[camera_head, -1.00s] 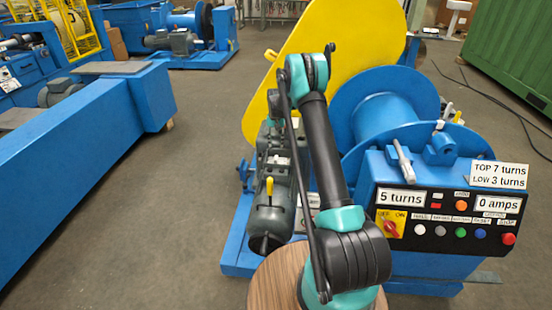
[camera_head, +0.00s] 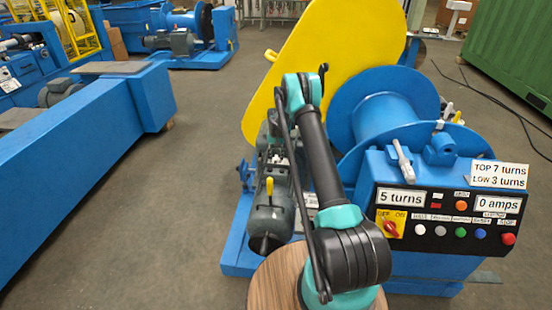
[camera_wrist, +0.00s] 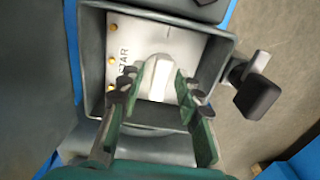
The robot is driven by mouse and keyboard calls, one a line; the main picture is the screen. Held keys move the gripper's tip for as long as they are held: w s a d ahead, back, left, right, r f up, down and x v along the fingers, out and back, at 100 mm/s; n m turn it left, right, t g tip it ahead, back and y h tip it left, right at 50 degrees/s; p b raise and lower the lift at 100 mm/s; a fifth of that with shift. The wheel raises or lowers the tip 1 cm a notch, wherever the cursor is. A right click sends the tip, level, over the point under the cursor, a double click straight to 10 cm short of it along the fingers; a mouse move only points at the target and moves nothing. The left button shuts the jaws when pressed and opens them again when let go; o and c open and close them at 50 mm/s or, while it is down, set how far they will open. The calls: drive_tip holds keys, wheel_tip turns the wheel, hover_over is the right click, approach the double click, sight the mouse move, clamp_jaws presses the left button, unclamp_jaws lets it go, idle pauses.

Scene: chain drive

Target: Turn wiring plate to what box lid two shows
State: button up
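In the wrist view the wiring plate (camera_wrist: 128,38) is a pale plate inside an open grey terminal box (camera_wrist: 92,50). It carries yellow round studs along its left side and lettering that reads like "STAR". A raised white bar (camera_wrist: 159,78) stands on its middle. My gripper (camera_wrist: 157,77) is open, with one green, dark-tipped finger on each side of the bar and gaps showing between. In the head view my arm reaches to the grey motor (camera_head: 268,215), and its fingers are hidden. I cannot make out which part is box lid two or any marking on it.
A black knob (camera_wrist: 257,97) sticks out at the box's right. In the head view a yellow guard (camera_head: 325,45) and blue drum (camera_head: 385,120) stand behind my arm. A control panel (camera_head: 445,215) at right reads "5 turns" and "0 amps". Open floor (camera_head: 150,220) lies left.

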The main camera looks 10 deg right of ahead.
clamp_jaws()
drive_tip(key=n, duration=0.7)
drive_tip(key=shift+n, duration=0.3)
drive_tip(key=n, duration=1)
drive_tip(key=shift+n, duration=0.3)
idle(0.5)
